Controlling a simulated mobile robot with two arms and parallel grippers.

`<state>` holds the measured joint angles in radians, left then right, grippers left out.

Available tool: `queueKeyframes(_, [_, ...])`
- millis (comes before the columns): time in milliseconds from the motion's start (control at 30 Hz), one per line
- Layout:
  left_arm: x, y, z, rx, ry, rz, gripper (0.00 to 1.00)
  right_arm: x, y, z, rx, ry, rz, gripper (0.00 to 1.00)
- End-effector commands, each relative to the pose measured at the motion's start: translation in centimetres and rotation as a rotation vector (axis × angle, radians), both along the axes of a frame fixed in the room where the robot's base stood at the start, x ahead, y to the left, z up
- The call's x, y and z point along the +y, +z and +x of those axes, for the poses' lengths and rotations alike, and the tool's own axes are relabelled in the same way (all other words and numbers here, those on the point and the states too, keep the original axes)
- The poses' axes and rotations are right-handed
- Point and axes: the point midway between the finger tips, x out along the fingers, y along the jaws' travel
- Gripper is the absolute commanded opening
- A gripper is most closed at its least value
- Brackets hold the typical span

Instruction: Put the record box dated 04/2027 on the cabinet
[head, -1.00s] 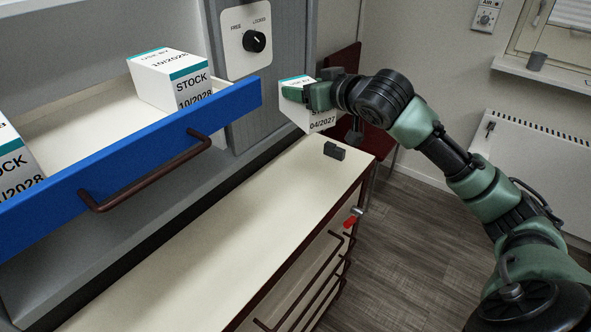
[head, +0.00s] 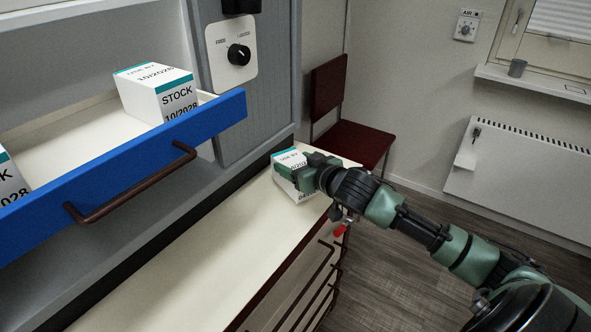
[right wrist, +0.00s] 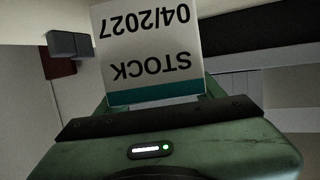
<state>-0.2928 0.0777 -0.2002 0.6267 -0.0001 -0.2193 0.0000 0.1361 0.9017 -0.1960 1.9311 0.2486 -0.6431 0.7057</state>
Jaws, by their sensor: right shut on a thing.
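The white record box (head: 290,160) with a teal stripe is in my right gripper (head: 297,178), at the far end of the cabinet's pale top (head: 215,235). The fingers are shut on it. In the right wrist view the box (right wrist: 150,50) reads STOCK 04/2027, upside down in the picture. I cannot tell whether its underside touches the cabinet top. My left gripper is out of view.
An open blue drawer (head: 125,165) at left holds a box marked 10/2028 (head: 155,95) and another partly cut off. A dark grey block (right wrist: 68,45) shows near the held box. A dark red chair (head: 350,140) stands behind. The near cabinet top is clear.

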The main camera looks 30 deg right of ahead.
Motion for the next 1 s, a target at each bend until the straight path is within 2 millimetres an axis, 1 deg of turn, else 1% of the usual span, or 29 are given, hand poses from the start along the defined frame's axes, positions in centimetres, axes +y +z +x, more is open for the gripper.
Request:
queueKeyframes(33, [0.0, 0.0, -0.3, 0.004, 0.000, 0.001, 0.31, 0.0, -1.0, 0.0, 0.002, -0.001, 0.003, 0.17])
queueKeyframes(133, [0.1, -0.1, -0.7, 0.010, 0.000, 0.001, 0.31, 0.0, -1.9, 0.0, 0.001, 0.000, 0.001, 0.17])
queueKeyframes(367, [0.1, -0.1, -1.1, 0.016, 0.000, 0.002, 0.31, 0.0, -1.9, 0.0, -0.001, 0.000, 0.000, 0.17])
queueKeyframes(467, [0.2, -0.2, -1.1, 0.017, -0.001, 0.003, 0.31, 0.0, -2.2, 0.0, -0.001, 0.000, 0.001, 0.17])
queueKeyframes(500, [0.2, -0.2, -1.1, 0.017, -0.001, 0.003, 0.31, 0.0, -2.2, 0.0, 0.001, 0.000, 0.001, 0.76])
queueKeyframes(533, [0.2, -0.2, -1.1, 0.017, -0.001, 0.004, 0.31, 0.0, -2.2, 0.0, 0.001, 0.000, 0.001, 0.85])
queueKeyframes(567, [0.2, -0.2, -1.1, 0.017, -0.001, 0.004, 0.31, 0.0, -2.2, 0.0, 0.001, 0.000, 0.001, 0.90])
queueKeyframes(833, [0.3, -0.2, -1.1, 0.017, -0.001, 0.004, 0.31, 0.0, -2.2, 0.0, 0.001, 0.000, 0.000, 0.90])
queueKeyframes(933, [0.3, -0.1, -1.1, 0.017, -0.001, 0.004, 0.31, 0.0, -1.8, 0.0, 0.000, 0.000, -0.001, 0.90])
queueKeyframes(1000, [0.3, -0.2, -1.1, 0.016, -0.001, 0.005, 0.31, 0.0, -1.9, -0.6, 0.001, 0.000, 0.000, 0.90])
